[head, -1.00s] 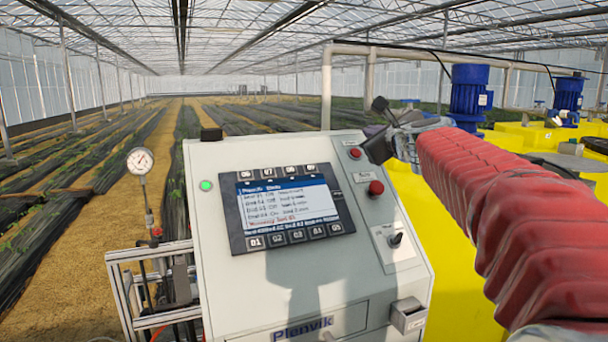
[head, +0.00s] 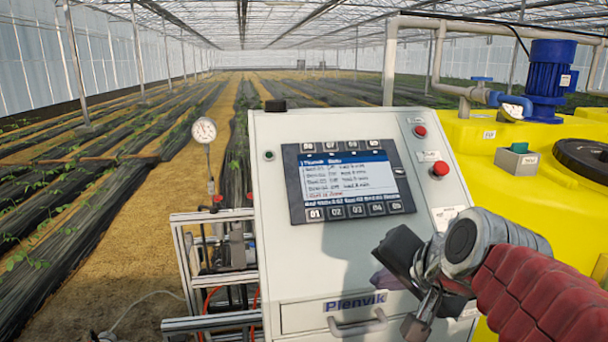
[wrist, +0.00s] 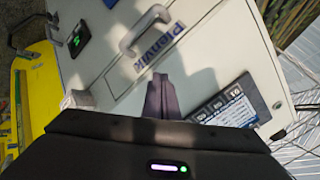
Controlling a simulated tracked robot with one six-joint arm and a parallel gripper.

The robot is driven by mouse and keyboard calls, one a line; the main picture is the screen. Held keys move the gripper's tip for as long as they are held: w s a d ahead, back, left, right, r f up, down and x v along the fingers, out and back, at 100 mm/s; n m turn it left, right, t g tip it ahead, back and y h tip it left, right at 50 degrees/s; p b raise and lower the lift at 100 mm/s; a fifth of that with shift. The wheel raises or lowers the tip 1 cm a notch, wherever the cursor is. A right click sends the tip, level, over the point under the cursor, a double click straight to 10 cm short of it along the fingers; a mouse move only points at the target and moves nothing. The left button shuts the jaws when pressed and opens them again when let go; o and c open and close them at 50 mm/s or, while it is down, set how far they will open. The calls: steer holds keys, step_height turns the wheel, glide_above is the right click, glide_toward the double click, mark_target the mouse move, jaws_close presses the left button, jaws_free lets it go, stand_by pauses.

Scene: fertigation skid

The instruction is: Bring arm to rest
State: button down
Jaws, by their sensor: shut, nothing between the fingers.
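My arm comes in from the right in its red ribbed sleeve. My gripper (head: 388,283) hangs low in front of the lower right part of the light grey control cabinet (head: 285,265) in the head view. Its dark fingers also show in the wrist view (wrist: 160,98), shut together with nothing between them. They point toward the cabinet front, between the drawer handle (wrist: 145,28) and the display panel (wrist: 230,105). I cannot tell the exact gap to the cabinet. My wrist hides part of the cabinet's lower right side.
The cabinet has two red buttons (head: 440,168) at upper right and a dark indicator lamp (head: 269,155). A pressure gauge (head: 204,130) and metal frame (head: 180,240) stand left. Yellow tanks (head: 480,150) with a blue motor (head: 550,80) fill the right. Crop rows lie behind.

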steer(key=s+d+f+n+g+h, duration=0.2)
steer(key=s+f+n, duration=0.5)
steer(key=s+f, duration=0.5)
steer(key=shift+s+n+g, duration=0.4)
steer(key=shift+s+g, duration=0.2)
steer(key=shift+s, duration=0.25)
